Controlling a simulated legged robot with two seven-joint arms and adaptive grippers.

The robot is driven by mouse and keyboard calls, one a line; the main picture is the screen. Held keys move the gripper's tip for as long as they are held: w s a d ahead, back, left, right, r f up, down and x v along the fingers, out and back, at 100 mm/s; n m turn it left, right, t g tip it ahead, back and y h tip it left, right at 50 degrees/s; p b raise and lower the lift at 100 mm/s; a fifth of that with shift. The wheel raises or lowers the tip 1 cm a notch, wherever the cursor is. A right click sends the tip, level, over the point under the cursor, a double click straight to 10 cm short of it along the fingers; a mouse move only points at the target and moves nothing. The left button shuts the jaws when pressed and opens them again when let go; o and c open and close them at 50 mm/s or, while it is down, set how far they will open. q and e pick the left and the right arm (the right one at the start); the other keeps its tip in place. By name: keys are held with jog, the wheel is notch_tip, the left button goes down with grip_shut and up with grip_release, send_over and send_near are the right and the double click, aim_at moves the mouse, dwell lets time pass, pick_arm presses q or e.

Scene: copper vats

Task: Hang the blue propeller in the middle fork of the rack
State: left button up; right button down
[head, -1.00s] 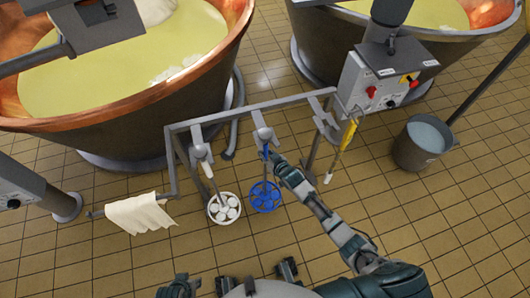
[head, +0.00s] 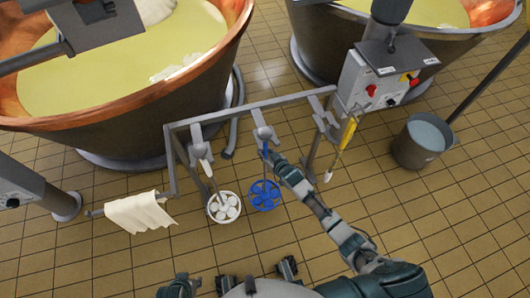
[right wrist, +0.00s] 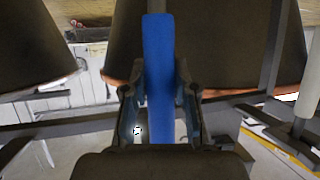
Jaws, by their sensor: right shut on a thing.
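The blue propeller (head: 265,196) hangs head-down at the rack, its round bladed end low and its handle upright. My right gripper (head: 275,160) is shut on the blue handle just below the middle fork (head: 263,133). In the right wrist view the blue handle (right wrist: 158,60) stands between the two fingers of the gripper (right wrist: 160,95) and rises above them. The handle's top meets the middle fork in the head view; I cannot tell whether it is seated. My left gripper (head: 180,287) shows only partly at the bottom edge, its jaws unclear.
A white propeller (head: 223,207) hangs in the rack's left fork (head: 197,136). A yellow-handled tool (head: 347,135) hangs at the right. A cloth (head: 139,212) drapes over a low bar. A bucket (head: 423,143) stands right; copper vats (head: 200,85) stand behind. Floor in front is clear.

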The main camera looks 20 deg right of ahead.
jog(key=shift+w, duration=0.1)
jog(key=c, duration=0.8)
grip_release()
jog(key=shift+c, duration=0.2)
jog(key=shift+f, duration=0.2)
jog(key=v, duration=1.2)
jog(key=s+d+f+m+g+h+p, duration=0.1)
jog(key=s+f+g+p, duration=0.2)
jog(key=s+f, duration=0.4)
jog(key=s+d+f+g+h+p, duration=0.2)
jog(key=s+f, duration=0.5)
pick_arm(q)
jog(key=s+f+p, duration=0.1)
jog(key=s+f, duration=0.1)
jog(key=f, duration=0.7)
jog(key=s+f+g+p, duration=0.1)
jog(key=s+f+p, duration=0.1)
jog(key=f, duration=0.8)
jog(key=shift+a+f, duration=0.25)
pick_arm(e)
jog(key=s+f+g, duration=0.3)
jog(key=s+f, duration=0.2)
jog(key=s, duration=0.5)
jog(key=s+f+g, duration=0.3)
jog(key=s+f, duration=0.1)
jog(key=s, duration=0.7)
jog(key=shift+s+a+f+h, duration=0.2)
jog(key=shift+a+f+h, duration=0.1)
jog(key=shift+f, duration=0.1)
